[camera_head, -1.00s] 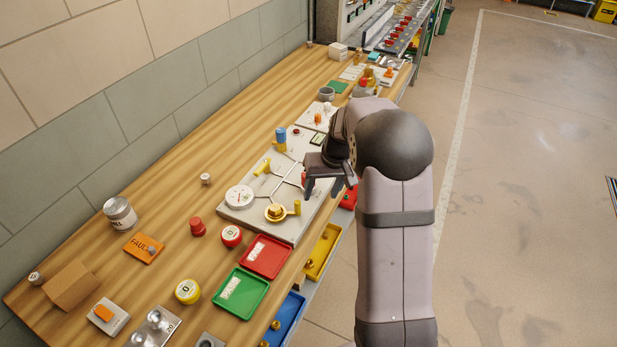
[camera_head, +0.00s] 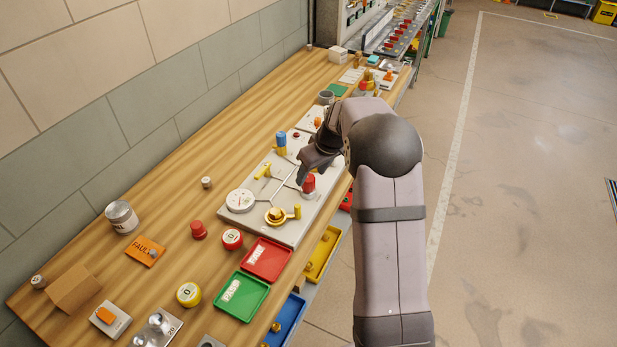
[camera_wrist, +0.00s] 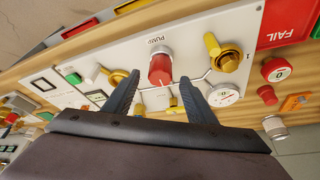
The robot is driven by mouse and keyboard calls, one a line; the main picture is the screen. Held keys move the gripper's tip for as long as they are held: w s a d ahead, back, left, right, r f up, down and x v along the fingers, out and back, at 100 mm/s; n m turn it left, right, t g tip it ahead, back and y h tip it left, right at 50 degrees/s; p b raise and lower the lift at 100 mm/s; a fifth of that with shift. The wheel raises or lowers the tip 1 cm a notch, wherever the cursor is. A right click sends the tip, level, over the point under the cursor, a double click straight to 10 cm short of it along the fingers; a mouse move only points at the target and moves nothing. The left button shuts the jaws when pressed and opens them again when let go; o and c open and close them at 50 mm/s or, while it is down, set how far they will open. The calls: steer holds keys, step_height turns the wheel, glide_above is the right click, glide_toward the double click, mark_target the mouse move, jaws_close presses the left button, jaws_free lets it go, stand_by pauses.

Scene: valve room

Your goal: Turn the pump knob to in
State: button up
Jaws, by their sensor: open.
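The pump knob is a red cylinder on a pale base with a PUMP label beside it. It stands on the white panel (camera_wrist: 205,22) and shows in the wrist view (camera_wrist: 160,68) and in the head view (camera_head: 309,184). My gripper (camera_wrist: 161,84) is open and empty, its two dark fingers on either side of the knob in the picture. In the head view my gripper (camera_head: 301,178) hangs over the panel just beside the knob. I cannot tell whether the fingers touch it. The knob's position marks are too small to read.
The same panel carries a round gauge (camera_head: 240,201), a brass valve with a yellow handle (camera_head: 277,215), a yellow lever (camera_head: 263,171) and a blue-topped fitting (camera_head: 280,145). Red (camera_head: 267,260) and green (camera_head: 242,296) trays lie nearer. The wooden bench behind the panel is mostly clear.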

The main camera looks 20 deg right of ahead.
mark_target(309, 178)
steer(key=shift+p+x, duration=0.7)
steer(key=shift+x, duration=1.5)
steer(key=c, duration=1)
